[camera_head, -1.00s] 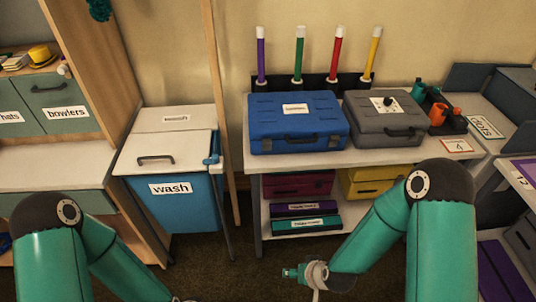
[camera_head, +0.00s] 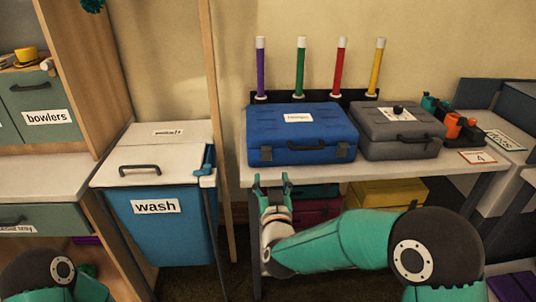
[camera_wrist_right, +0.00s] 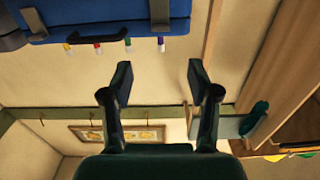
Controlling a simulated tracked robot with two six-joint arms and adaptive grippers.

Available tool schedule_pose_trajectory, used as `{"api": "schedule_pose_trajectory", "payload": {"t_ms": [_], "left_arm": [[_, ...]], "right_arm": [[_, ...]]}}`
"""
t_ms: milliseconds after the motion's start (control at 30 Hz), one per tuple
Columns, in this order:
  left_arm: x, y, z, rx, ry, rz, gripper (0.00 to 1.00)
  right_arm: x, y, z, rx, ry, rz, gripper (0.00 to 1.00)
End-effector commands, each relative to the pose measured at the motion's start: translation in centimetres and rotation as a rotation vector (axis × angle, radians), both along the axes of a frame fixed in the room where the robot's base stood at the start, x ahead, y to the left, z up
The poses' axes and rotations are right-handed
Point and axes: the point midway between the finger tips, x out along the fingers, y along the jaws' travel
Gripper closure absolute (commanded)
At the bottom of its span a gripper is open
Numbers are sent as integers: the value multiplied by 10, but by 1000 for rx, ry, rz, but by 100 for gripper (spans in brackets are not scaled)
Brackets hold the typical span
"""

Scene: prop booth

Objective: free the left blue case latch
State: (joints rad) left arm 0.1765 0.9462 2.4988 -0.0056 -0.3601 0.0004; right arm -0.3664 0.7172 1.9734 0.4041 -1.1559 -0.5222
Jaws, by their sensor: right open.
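The blue case (camera_head: 300,125) lies closed on the white table, with a white label on its lid. Its left latch (camera_head: 266,154) is a small dark plate at the left of the front face; the right latch (camera_head: 342,151) is beyond the black handle (camera_head: 306,146). My right gripper (camera_head: 271,181) is open and empty, pointing up just below the table's front edge, under the left latch. In the right wrist view the gripper's open fingers (camera_wrist_right: 158,75) are apart from the case (camera_wrist_right: 100,18), with the latch (camera_wrist_right: 160,12) above the gap. My left gripper is out of view.
A grey case (camera_head: 398,143) stands close to the right of the blue one. The table's front edge (camera_head: 400,170) is near my right gripper. Several coloured sticks stand behind. A wash bin (camera_head: 155,235) and wooden post (camera_head: 218,130) are at the left.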

Motion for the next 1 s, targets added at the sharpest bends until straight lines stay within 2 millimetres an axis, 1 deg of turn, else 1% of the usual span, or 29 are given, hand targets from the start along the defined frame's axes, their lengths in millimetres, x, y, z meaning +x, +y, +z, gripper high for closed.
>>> {"api": "schedule_pose_trajectory", "payload": {"t_ms": [33, 100, 300, 500, 600, 800, 1000], "left_arm": [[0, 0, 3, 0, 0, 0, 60], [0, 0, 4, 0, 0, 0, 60], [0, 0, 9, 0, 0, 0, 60], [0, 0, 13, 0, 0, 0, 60], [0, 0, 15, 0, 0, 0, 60], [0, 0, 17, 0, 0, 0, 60], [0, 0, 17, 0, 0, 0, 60]], "right_arm": [[10, 0, 0, 1, 0, -2, 40], [25, -1, 0, 1, 1, -2, 40], [64, 0, 0, 1, 2, 0, 40], [99, 1, -1, 0, 3, 1, 40], [112, 0, -1, 1, 3, 1, 40], [130, 1, -1, 0, 3, 3, 40], [135, 1, -1, 0, 3, 3, 40]]}}
